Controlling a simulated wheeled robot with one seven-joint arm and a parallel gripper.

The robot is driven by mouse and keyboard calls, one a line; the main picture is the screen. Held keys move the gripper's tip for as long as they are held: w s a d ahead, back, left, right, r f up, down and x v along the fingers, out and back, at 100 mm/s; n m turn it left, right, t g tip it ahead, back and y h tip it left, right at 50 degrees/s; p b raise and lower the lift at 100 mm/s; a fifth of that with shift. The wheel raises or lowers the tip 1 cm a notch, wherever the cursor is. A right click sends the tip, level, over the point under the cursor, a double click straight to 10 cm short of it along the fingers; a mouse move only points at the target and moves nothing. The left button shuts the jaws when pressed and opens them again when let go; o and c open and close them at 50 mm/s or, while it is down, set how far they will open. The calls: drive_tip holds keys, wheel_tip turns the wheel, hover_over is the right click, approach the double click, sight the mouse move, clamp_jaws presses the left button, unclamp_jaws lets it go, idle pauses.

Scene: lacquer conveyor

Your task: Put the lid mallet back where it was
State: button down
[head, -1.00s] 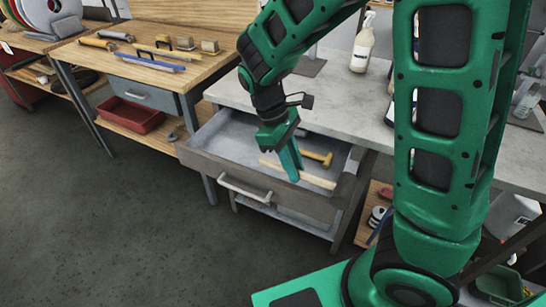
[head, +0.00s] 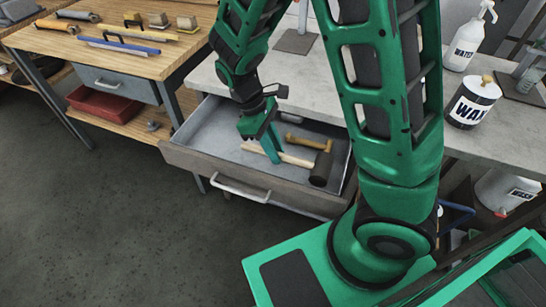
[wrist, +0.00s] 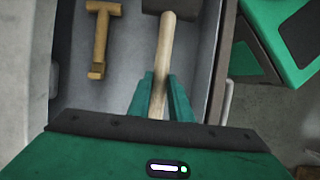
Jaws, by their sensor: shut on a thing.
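The lid mallet has a pale wooden handle (head: 296,160) and a dark block head (head: 321,168). My gripper (head: 273,155) is shut on its handle, inside the outline of the open grey drawer (head: 218,128). In the wrist view the handle (wrist: 166,45) runs between my gripper's fingers (wrist: 160,98), with the dark head (wrist: 178,6) at the top edge, partly cut off. I cannot tell whether the mallet touches the drawer floor.
A yellow-brown tool (head: 308,142) lies in the drawer beside the mallet; it also shows in the wrist view (wrist: 100,38). A wooden bench (head: 150,62) with tools is at left.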

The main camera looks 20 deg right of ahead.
drive_tip(key=shift+f, duration=1.75)
drive_tip(key=c, duration=1.6)
unclamp_jaws()
drive_tip(key=shift+r, duration=0.1)
drive_tip(key=v, duration=1.1)
drive_tip(key=shift+r, duration=0.4)
